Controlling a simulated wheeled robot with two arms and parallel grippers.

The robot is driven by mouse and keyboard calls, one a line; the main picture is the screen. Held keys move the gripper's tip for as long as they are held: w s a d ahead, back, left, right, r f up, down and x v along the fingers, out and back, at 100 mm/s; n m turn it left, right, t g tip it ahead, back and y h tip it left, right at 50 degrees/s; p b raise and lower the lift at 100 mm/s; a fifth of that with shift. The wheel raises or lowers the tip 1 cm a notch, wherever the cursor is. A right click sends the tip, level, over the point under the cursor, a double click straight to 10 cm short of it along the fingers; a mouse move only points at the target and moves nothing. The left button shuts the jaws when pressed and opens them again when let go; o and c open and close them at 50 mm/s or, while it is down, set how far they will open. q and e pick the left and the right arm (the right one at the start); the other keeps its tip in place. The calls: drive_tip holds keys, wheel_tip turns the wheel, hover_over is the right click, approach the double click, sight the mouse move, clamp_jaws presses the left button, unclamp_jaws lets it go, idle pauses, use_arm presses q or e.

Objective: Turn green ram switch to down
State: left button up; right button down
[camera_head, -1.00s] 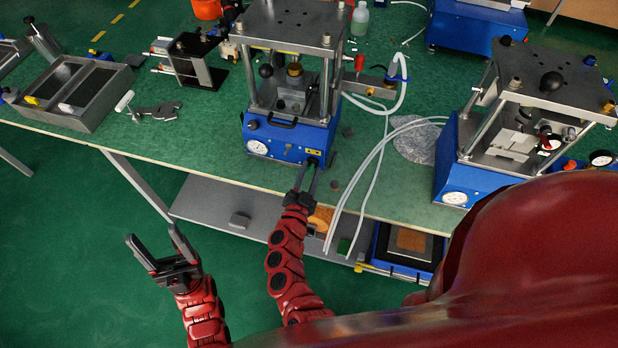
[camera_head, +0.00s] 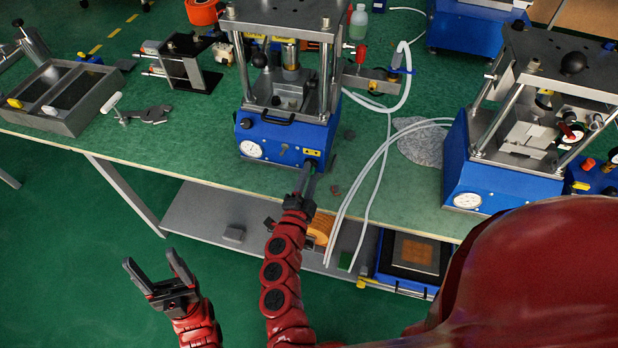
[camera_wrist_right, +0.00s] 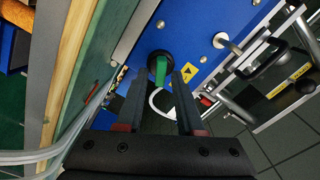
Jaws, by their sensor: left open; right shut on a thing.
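The green ram switch (camera_wrist_right: 160,69) sits on the blue front panel of the middle press (camera_head: 283,143), in a round dark collar. In the right wrist view it lies between the two fingertips of my right gripper (camera_wrist_right: 160,76), which is shut on it. In the head view my right gripper (camera_head: 308,172) reaches the lower right of that panel and mostly hides the switch. My left gripper (camera_head: 153,274) is open and empty over the floor, in front of the bench.
A pressure gauge (camera_head: 251,149) and a yellow label (camera_wrist_right: 189,72) are on the press front. White hoses (camera_head: 372,165) hang over the bench edge to the right of my right gripper. A second blue press (camera_head: 490,180) stands further right. A grey tray (camera_head: 75,121) is at the left.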

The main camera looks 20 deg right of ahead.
idle(0.4)
drive_tip(key=c, duration=0.9)
unclamp_jaws()
drive_tip(key=shift+d, duration=0.1)
drive_tip(key=b+v, duration=0.1)
drive_tip(key=v, duration=1.6)
drive_tip(key=shift+s, duration=0.1)
